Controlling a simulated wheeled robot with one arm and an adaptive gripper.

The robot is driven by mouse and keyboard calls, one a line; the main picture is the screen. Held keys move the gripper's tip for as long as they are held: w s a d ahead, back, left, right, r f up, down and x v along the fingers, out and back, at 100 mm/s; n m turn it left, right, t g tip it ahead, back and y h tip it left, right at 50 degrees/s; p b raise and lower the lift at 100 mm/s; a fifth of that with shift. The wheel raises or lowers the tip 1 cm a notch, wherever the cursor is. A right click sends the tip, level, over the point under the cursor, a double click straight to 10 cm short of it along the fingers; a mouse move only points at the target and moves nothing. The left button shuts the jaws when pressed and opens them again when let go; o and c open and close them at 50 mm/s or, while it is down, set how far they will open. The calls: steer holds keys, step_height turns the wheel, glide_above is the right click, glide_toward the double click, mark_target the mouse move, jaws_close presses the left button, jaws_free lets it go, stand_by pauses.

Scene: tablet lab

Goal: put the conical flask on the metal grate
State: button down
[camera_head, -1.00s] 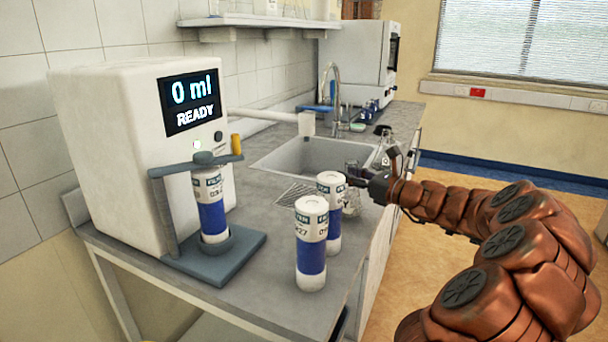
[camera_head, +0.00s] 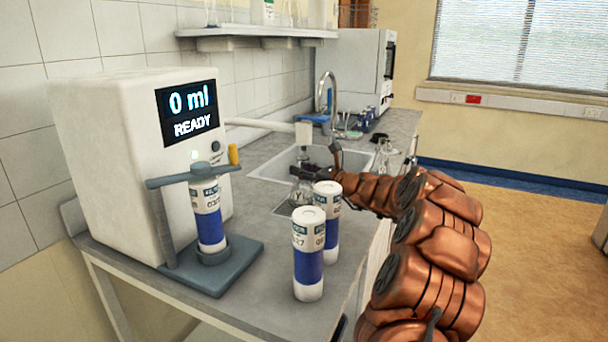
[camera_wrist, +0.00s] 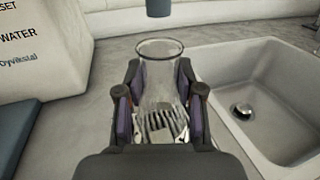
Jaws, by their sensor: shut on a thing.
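A clear glass conical flask (camera_head: 300,193) with a dark letter mark is held by my gripper (camera_head: 308,173), beside the machine and behind the white and blue cylinders. In the wrist view, the fingers (camera_wrist: 160,108) close on both sides of the flask (camera_wrist: 158,75), which is upright with its round mouth open. The metal grate (camera_head: 281,208) lies on the counter in front of the sink. Its bars show through and below the glass in the wrist view. The flask is over the grate; I cannot tell whether its base touches it.
A white machine (camera_head: 120,150) reads 0 ml READY; its spout (camera_head: 303,132) is near the flask's mouth. Two white and blue cylinders (camera_head: 309,262) stand in front. The sink (camera_wrist: 275,95) is right of my gripper. Another flask (camera_head: 382,158) stands at the sink's right.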

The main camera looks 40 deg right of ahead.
steer(key=shift+s+d+f, duration=0.1)
steer(key=shift+f, duration=0.6)
steer(key=shift+f, duration=0.1)
steer(key=c, duration=0.7)
jaws_free()
steer(key=v, duration=1.2)
